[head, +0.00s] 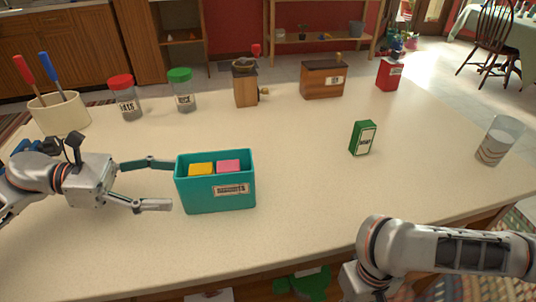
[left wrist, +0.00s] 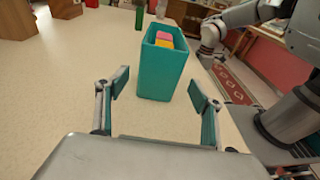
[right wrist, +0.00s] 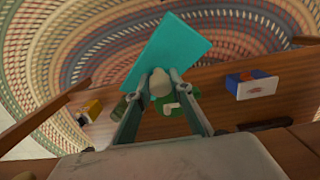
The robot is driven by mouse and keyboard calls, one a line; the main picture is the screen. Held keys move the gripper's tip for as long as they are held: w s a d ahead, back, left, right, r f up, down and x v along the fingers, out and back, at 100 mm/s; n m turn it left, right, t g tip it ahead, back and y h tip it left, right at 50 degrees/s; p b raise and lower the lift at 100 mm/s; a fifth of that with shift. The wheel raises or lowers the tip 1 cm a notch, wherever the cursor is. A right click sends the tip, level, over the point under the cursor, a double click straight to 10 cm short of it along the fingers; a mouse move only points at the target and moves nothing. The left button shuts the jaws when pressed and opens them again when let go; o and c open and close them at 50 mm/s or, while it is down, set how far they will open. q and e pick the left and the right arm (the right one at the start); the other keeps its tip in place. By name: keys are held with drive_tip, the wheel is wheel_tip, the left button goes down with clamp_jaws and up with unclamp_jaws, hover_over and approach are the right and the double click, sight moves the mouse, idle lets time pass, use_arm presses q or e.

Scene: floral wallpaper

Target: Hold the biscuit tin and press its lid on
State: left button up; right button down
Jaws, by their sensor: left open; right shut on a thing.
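The teal biscuit tin (head: 216,199) stands upright and open on the counter, with a yellow block and a pink block inside. It also shows in the left wrist view (left wrist: 162,77). My left gripper (head: 165,184) is open at the tin's left end; in the left wrist view (left wrist: 158,87) the tin stands ahead, between the spread fingers. My right gripper (right wrist: 160,82) is shut on the pale knob of a teal lid (right wrist: 172,48), held tilted over the floor beyond the counter. In the head view the lid and right fingers are hidden; only my right arm shows.
A green box (head: 363,138) and a glass (head: 500,140) stand to the right. Red-lidded (head: 125,97) and green-lidded (head: 183,92) jars, a utensil crock (head: 60,113), a grinder (head: 246,84), a wooden box (head: 324,79) and a red tin (head: 389,73) line the back. The front middle is clear.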

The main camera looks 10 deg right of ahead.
sight(195, 184)
use_arm(q)
drive_tip(key=x, duration=0.4)
drive_tip(key=shift+d+f, duration=0.15)
drive_tip(key=shift+d, duration=0.1)
use_arm(e)
drive_tip(key=shift+w+r, duration=0.25)
drive_tip(key=shift+r, duration=0.25)
use_arm(q)
drive_tip(key=shift+x, duration=0.95)
drive_tip(key=c, duration=0.8)
drive_tip(key=o, duration=0.8)
drive_tip(key=shift+c, duration=0.4)
drive_tip(key=c, duration=1)
